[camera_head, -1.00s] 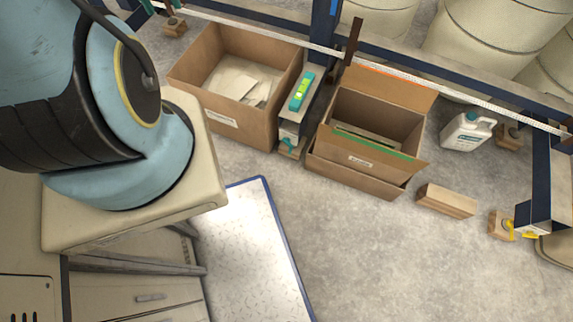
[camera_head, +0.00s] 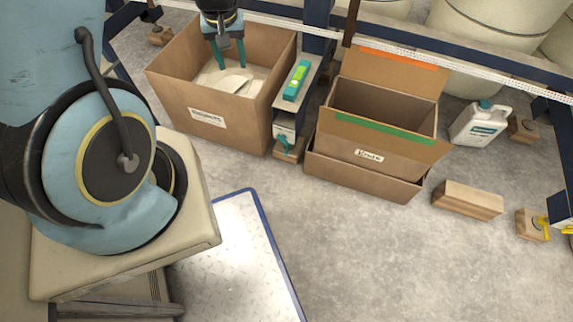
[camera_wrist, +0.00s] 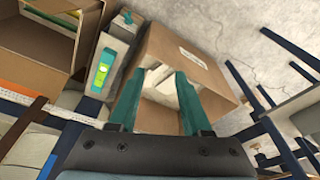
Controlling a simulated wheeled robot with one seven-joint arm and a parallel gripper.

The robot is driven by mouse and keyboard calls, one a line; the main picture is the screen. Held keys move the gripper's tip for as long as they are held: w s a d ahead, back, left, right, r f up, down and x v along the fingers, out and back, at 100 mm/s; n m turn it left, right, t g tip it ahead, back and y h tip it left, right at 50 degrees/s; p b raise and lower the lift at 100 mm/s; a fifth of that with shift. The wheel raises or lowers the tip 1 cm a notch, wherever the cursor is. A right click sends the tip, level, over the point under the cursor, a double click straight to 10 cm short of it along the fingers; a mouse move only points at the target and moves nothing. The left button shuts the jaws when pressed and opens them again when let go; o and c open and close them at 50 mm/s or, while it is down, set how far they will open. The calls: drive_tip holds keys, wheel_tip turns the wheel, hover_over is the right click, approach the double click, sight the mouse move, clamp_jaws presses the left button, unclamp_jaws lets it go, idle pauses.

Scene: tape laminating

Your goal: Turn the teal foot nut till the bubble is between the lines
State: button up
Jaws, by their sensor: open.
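The teal foot nut (camera_head: 283,142) sits low on the frame's leg, just above a wooden block (camera_head: 288,151). A teal spirit level (camera_head: 296,80) with a bright green vial lies on the grey ledge above it. The level also shows in the wrist view (camera_wrist: 102,72); the bubble and lines are too small to read. My gripper (camera_head: 231,65) has two teal fingers, is open and empty, and hangs over the left cardboard box, to the left of the level and apart from the nut. In the wrist view the fingers (camera_wrist: 160,76) stand apart over that box.
The left box (camera_head: 213,118) holds pale sheets and stands close beside the leg. An open box (camera_head: 380,140) with a green strip stands on the leg's right. The floor in front is clear.

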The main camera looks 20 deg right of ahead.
sight(286, 155)
drive_tip(key=s+d+f+m+t+b, duration=0.15)
drive_tip(key=d+f+b, duration=0.4)
drive_tip(key=f, duration=0.75)
drive_tip(key=s+d+f+m+b, duration=0.1)
drive_tip(key=s+d+f+b, duration=0.15)
drive_tip(key=f+b, duration=0.85)
drive_tip(key=s+d+f+m+t+b, duration=0.1)
drive_tip(key=d+f+b, duration=0.4)
drive_tip(key=f, duration=1)
drive_tip(key=b+x, duration=0.4)
drive_tip(key=x, duration=0.6)
drive_tip(key=shift+b, duration=0.3)
clamp_jaws()
